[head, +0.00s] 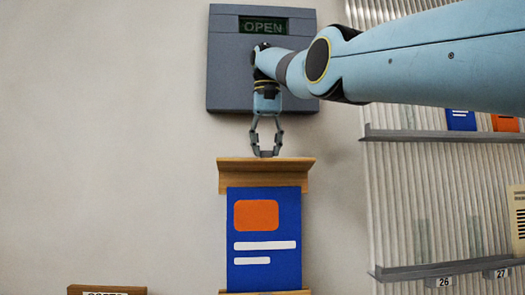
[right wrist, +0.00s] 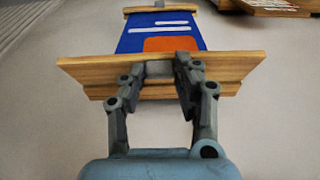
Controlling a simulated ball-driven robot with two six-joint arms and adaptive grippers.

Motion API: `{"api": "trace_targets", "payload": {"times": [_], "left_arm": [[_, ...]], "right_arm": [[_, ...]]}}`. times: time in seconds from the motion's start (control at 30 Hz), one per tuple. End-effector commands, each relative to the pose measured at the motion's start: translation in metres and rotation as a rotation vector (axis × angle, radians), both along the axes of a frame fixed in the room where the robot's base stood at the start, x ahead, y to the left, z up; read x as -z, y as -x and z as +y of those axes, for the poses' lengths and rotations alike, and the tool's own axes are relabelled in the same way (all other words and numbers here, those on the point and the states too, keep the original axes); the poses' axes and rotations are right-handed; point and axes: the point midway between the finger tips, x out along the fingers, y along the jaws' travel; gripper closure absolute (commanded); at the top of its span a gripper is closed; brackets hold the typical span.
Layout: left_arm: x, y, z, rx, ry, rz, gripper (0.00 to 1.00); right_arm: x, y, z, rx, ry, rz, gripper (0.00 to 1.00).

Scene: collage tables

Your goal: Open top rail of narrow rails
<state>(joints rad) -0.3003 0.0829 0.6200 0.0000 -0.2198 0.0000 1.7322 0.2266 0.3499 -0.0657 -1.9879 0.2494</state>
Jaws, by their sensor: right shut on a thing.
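The top rail (head: 235,174) of the narrow rails is a wooden strip on the wall, with a blue poster (head: 265,222) hanging below it. In the right wrist view the top rail (right wrist: 90,73) runs across the middle, with a small grey tab (right wrist: 158,69) at its centre. My right gripper (head: 265,153) reaches down to the rail's top edge from above. Its fingers, in the right wrist view (right wrist: 157,65), are shut on the grey tab, one on each side. The poster's upper edge meets the rail. My left gripper is in neither view.
A grey wall box (head: 225,70) with a lit "OPEN" display (head: 263,27) is above the rail, behind my right arm. The bottom rail (head: 265,292) shows at the lower edge. Metal shelves (head: 430,136) stand right. A wooden sign (head: 105,290) is lower left.

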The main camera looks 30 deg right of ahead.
Motion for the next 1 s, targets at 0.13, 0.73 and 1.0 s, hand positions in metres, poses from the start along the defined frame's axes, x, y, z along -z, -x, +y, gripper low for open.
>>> {"api": "trace_targets", "payload": {"times": [0.13,0.73,1.0], "left_arm": [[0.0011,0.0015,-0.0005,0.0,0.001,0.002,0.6],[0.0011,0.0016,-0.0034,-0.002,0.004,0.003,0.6],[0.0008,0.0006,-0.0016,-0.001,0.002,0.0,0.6]], "right_arm": [[0.0057,0.0024,0.0006,-0.002,-0.006,0.02,1.0],[0.0032,0.0018,0.0003,-0.001,-0.005,0.013,0.46],[0.0019,0.0015,0.0002,-0.001,-0.003,0.011,0.46]]}}
